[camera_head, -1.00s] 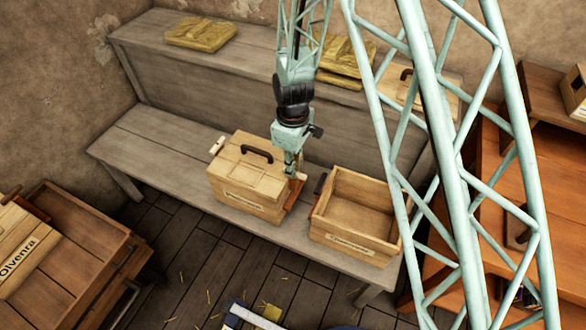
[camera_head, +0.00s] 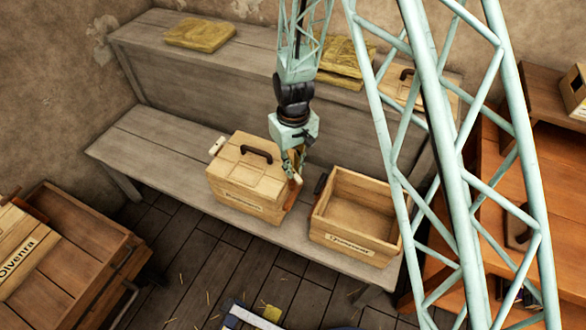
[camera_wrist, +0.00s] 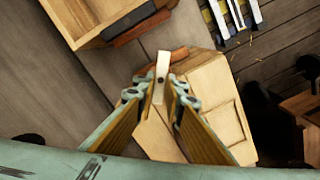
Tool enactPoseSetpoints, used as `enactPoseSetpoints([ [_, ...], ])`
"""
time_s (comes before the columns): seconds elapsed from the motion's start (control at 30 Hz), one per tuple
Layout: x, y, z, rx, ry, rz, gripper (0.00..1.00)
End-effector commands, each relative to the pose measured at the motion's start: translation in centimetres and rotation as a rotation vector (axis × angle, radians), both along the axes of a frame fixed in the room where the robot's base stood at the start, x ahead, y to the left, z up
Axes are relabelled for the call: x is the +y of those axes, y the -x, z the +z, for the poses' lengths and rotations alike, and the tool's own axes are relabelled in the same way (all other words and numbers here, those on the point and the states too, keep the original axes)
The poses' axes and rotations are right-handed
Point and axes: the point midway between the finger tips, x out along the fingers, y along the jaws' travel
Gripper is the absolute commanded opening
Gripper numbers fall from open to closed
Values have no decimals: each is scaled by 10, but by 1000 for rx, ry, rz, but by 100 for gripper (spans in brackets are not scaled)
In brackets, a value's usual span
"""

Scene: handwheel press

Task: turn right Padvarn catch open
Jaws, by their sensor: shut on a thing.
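A closed wooden box (camera_head: 240,185) with a dark lid handle (camera_head: 257,153) and a front label too small to read stands on the bench. Its right catch is a pale lever (camera_wrist: 162,72) with a dark spot, in the wrist view. My gripper (camera_wrist: 161,90) is shut on this catch, one finger on each side. In the head view my gripper (camera_head: 293,168) is at the box's right side and hides part of the catch. A pale left catch (camera_head: 217,146) sticks out at the box's other side. The box also shows in the wrist view (camera_wrist: 208,95).
An open, empty wooden box (camera_head: 350,240) stands close on the right, with a narrow gap between. The grey bench (camera_head: 140,150) is clear to the left. Yellow bundles (camera_head: 201,33) lie on the upper shelf. A wooden cart (camera_head: 75,235) stands at lower left.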

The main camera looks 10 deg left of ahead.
Motion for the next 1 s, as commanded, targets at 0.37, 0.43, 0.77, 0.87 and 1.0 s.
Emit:
enactPoseSetpoints([
  [0.37, -1, -1, 0, 0, 0, -295, 0],
  [0.43, -2, -1, 0, 0, 0, -350, 0],
  [0.77, -3, -2, 0, 0, 0, -610, 0],
  [0.87, -4, -2, 0, 0, 0, -686, 0],
  [1.0, -4, -2, 0, 0, 0, -781, 0],
])
